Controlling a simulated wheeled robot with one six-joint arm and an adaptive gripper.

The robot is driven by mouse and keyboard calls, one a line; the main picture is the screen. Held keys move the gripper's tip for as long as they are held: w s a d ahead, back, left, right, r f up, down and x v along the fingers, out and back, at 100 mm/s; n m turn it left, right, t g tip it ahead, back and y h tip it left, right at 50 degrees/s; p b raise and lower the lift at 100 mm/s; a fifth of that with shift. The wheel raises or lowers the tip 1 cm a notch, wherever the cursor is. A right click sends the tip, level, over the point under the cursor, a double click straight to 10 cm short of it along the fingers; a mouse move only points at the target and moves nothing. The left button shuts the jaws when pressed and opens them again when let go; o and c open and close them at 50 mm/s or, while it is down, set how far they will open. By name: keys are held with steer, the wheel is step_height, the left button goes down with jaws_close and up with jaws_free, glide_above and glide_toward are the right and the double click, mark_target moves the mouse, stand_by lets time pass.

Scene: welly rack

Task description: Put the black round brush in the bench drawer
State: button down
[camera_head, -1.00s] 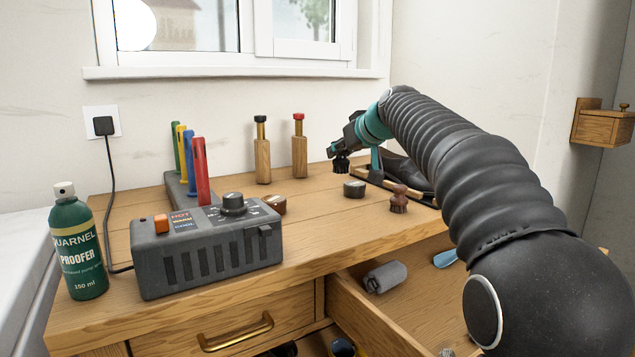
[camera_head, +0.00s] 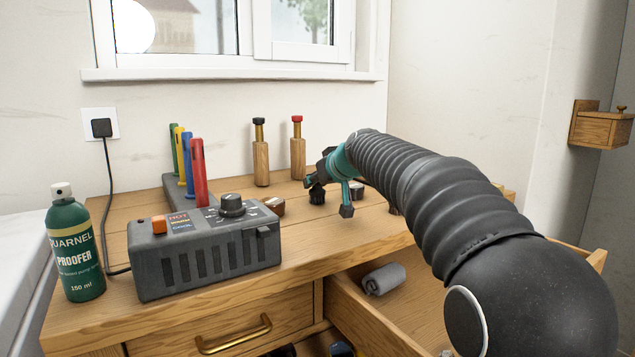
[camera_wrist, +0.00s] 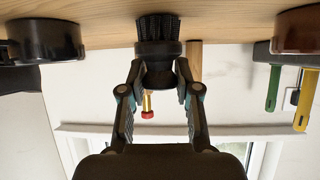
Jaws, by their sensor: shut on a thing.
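My gripper (camera_head: 322,187) is shut on the black round brush (camera_wrist: 158,48), seen clearly in the wrist view, where the fingers (camera_wrist: 160,74) clasp its dark round body. Its black bristles point toward the bench top. In the head view the brush (camera_head: 317,197) shows as a small dark shape by the fingers, over the back right of the bench. I cannot tell whether the bristles clear the wood. The bench drawer (camera_head: 345,312) at the front right is pulled open; my arm covers much of it. A grey roller (camera_head: 384,279) lies in it.
The bench top (camera_head: 310,228) holds a grey heater box (camera_head: 205,254), a green proofer bottle (camera_head: 76,245), two wooden-handled bottles (camera_head: 261,160) and a brown tin (camera_head: 273,207). A dark tin (camera_wrist: 45,40) stands close to the brush. A shut drawer (camera_head: 235,320) is front left.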

steer(key=shift+f, duration=0.2)
steer(key=c, duration=0.8)
jaws_free()
steer(key=shift+r, duration=0.1)
